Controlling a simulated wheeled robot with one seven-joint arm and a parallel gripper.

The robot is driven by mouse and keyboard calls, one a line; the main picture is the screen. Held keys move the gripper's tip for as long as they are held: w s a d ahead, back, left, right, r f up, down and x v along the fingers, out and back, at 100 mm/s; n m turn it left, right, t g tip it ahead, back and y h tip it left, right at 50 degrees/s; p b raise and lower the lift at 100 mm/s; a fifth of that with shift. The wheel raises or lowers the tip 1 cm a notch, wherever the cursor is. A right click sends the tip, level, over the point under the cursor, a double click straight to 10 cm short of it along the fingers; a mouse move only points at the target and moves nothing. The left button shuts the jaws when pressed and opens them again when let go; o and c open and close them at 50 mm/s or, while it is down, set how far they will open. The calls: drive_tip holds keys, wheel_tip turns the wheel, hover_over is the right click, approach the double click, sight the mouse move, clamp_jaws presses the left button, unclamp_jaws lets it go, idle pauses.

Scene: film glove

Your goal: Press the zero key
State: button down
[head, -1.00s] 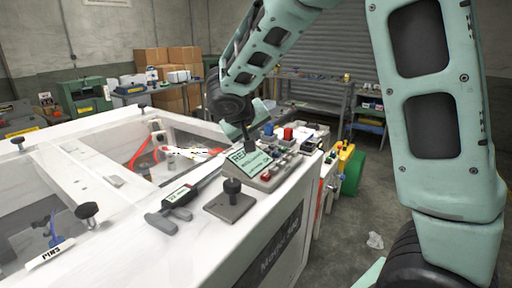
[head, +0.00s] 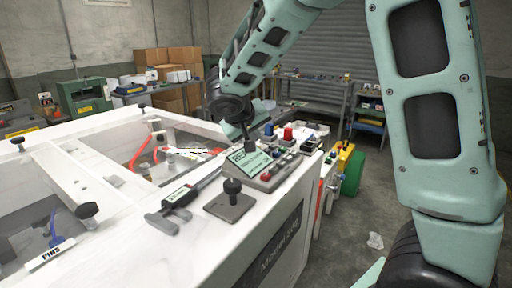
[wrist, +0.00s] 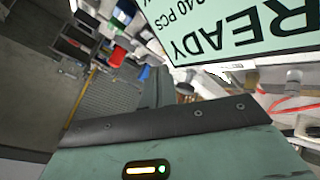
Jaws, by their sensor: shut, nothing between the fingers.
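A grey control console (head: 267,180) stands on the white bench top, with a pale green screen (head: 250,161) and several small keys along its right side. In the wrist view, the screen (wrist: 230,25) appears large and upside down, reading READY and a count ending in 40 PCS. No key can be read as zero. My gripper (head: 246,138) is shut and empty, pointing down just behind the console's screen; whether it touches anything cannot be told. In the wrist view, its teal body fills the bottom. A digital caliper (head: 179,198) with a small display lies left of the console.
A grey block with a black knob (head: 230,200) stands in front of the console. A red button box (head: 288,133) and other small parts stand behind it. An open well with a red cable (head: 141,153) lies left. My upper arm passes over the right side.

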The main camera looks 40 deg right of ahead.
drive_tip(key=shift+f+b, duration=0.2)
drive_tip(key=shift+b, duration=0.15)
drive_tip(key=shift+f+b, duration=0.25)
drive_tip(key=shift+b, duration=0.25)
drive_tip(key=shift+s+a+f+b, duration=0.1)
drive_tip(key=shift+s+f+b, duration=0.05)
drive_tip(key=shift+f+b, duration=0.4)
drive_tip(key=shift+s+a+f+b, duration=0.15)
drive_tip(key=shift+f+b, duration=0.2)
drive_tip(key=shift+b, duration=0.25)
idle(1.3)
drive_tip(key=shift+d+r, duration=0.1)
drive_tip(key=shift+r, duration=0.05)
drive_tip(key=shift+w+r, duration=0.1)
drive_tip(key=shift+r, duration=0.3)
drive_tip(key=shift+w+r, duration=0.1)
drive_tip(key=shift+r, duration=0.1)
drive_tip(key=shift+w+d+r+p, duration=0.1)
drive_tip(key=shift+r+p, duration=1.3)
drive_tip(key=shift+r, duration=1.1)
